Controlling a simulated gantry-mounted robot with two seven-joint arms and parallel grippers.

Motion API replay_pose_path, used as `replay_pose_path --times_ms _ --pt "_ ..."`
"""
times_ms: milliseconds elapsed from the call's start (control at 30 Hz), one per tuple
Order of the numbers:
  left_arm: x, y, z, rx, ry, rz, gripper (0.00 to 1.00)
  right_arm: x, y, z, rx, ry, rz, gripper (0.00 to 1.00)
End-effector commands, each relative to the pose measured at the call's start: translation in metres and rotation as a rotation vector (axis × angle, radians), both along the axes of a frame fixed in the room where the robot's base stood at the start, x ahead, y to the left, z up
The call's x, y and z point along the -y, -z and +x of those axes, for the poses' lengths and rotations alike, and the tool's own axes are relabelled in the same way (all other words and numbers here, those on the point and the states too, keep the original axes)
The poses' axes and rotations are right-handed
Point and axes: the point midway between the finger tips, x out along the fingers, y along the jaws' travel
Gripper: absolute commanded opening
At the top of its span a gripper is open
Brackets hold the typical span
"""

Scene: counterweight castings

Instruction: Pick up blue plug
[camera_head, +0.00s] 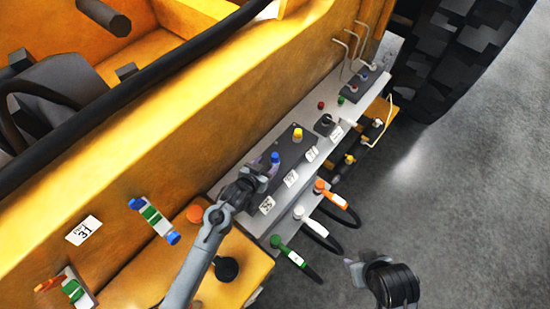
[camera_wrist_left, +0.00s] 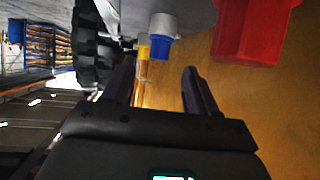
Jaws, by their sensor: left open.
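The blue plug (camera_head: 275,157) stands on the dark panel of the grey shelf along the yellow machine's side. In the left wrist view a blue and white piece (camera_wrist_left: 162,42), apparently this plug, shows beyond and between the fingers. My left gripper (camera_head: 264,172) is at the panel, just short of the plug; its jaws are open and empty. Its two fingers also show in the left wrist view (camera_wrist_left: 156,72). My right gripper (camera_head: 356,270) is over the floor at the lower right, well away from the plug; its jaws cannot be made out.
A yellow plug (camera_head: 297,134) stands farther along the panel. Orange (camera_head: 329,194), white (camera_head: 310,225) and green (camera_head: 286,249) cabled connectors line the shelf's front edge. A red part (camera_wrist_left: 250,30) looms close in the left wrist view. The grey floor (camera_head: 455,215) at right is clear.

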Motion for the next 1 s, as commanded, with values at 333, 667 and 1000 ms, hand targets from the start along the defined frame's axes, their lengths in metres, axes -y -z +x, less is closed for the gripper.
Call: replay_pose_path --times_ms 333,667,1000 --pt "0.016 0.014 0.029 -0.001 -0.002 -0.001 0.58 0.000 -0.002 0.001 0.002 0.000 -0.001 0.43" --pt "0.022 0.021 0.039 -0.001 0.000 0.000 0.58 0.000 -0.001 0.001 0.003 0.000 0.000 0.43" --pt "0.022 0.021 0.038 -0.001 0.000 0.000 0.30 0.000 -0.001 0.001 0.003 0.000 0.000 0.43"
